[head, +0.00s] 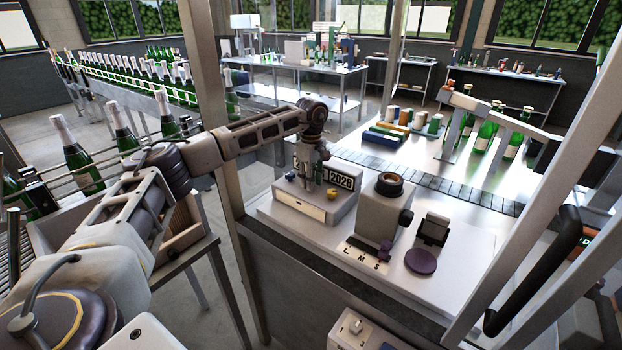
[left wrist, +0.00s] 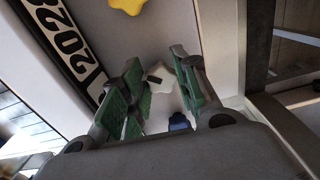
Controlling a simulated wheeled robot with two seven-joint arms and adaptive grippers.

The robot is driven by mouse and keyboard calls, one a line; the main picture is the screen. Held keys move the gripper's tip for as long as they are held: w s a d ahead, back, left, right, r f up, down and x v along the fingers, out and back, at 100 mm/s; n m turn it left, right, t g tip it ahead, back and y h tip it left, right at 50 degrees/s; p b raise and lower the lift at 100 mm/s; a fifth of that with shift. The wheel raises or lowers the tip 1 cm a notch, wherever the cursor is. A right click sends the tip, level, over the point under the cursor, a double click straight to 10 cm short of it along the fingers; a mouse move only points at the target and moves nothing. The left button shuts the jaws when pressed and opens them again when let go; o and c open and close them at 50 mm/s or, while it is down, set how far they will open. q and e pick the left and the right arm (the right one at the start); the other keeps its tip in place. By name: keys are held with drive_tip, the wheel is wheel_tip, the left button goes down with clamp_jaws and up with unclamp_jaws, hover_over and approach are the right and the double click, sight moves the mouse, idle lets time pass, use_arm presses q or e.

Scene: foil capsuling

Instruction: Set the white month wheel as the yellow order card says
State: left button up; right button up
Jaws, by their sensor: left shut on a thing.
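My left gripper (head: 314,182) reaches down to the front of a grey stamping box (head: 312,207). In the left wrist view its green-padded fingers (left wrist: 165,92) are closed around the white month wheel (left wrist: 160,77), a lobed knob with a dark mark. The gripper hides this wheel in the head view. A yellow knob (head: 331,193) is to its right, and a blue knob (left wrist: 179,122) shows in the wrist view. The black display reads 2028 (head: 341,181); the window left of it is partly hidden by the gripper. I cannot make out a yellow order card for certain. My right gripper is not in view.
A grey machine block (head: 378,212) with a black ring on top stands right of the box, with an L M S strip (head: 362,258) before it. A purple disc (head: 421,261) and a black stand (head: 433,229) are farther right. Metal posts frame the bench.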

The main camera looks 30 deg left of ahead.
use_arm(q)
drive_tip(key=shift+n, duration=0.7)
drive_tip(key=n+p, duration=0.1)
drive_tip(key=n, duration=0.2)
drive_tip(key=shift+w+n, duration=0.1)
drive_tip(key=shift+n, duration=0.3)
drive_tip(key=shift+n+p, duration=0.4)
drive_tip(key=shift+n, duration=0.2)
drive_tip(key=shift+w+a+n, duration=0.1)
drive_tip(key=shift+n, duration=0.5)
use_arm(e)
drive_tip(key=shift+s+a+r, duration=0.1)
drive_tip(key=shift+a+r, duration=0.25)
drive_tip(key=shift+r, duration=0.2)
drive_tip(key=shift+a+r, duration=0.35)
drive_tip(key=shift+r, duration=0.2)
use_arm(q)
drive_tip(key=o, duration=0.9)
drive_tip(key=shift+o, duration=0.5)
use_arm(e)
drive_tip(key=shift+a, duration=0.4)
